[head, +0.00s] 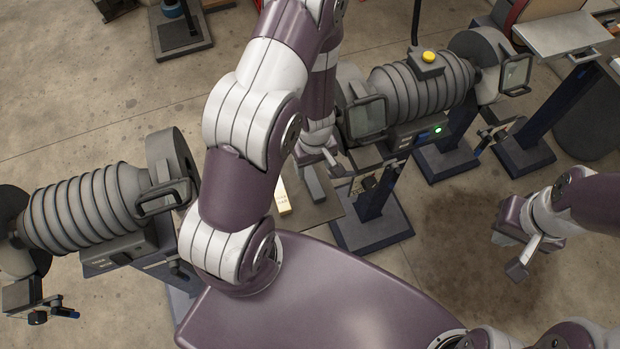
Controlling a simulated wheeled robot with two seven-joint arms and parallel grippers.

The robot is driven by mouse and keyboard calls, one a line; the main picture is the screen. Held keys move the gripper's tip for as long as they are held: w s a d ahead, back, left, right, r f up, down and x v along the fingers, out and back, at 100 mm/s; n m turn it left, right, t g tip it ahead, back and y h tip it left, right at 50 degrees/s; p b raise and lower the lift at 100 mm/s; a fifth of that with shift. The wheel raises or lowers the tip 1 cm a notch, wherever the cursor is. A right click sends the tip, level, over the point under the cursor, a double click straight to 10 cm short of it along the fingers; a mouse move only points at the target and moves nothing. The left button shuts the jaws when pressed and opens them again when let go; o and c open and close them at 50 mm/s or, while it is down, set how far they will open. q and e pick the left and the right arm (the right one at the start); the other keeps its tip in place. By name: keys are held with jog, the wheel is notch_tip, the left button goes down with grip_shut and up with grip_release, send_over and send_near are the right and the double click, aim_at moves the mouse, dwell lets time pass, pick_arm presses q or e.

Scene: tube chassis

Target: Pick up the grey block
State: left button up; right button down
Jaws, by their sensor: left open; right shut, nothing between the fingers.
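A grey block (313,184), long and narrow, lies on a small brownish platform (318,211) just beyond my base. A pale yellow block (282,198) lies to its left. My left arm arches over from the left, and its gripper (322,160) hangs open just above the far end of the grey block. I cannot tell whether a finger touches the block. My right gripper (520,263) is shut and empty, out over the floor at the right, well away from the blocks. My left arm hides part of the area around the platform.
A ribbed grey machine (90,210) stands left of the platform. Another (425,85), with a yellow button and green light, stands close to the right of my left gripper. Dark-footed stands (372,230) are near the platform. Stained floor (475,225) at the right is open.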

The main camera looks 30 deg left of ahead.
aim_at(313, 181)
pick_arm(q)
notch_tip(313, 181, down, 3)
jog(key=shift+b, duration=0.55)
jog(key=shift+w+d+f, duration=0.15)
jog(key=shift+f, duration=0.2)
jog(key=f+b, duration=0.2)
jog(key=f, duration=0.1)
jog(key=f+b, duration=0.2)
jog(key=shift+a, duration=0.25)
pick_arm(e)
notch_tip(313, 181, down, 7)
jog(key=shift+w+d, duration=0.15)
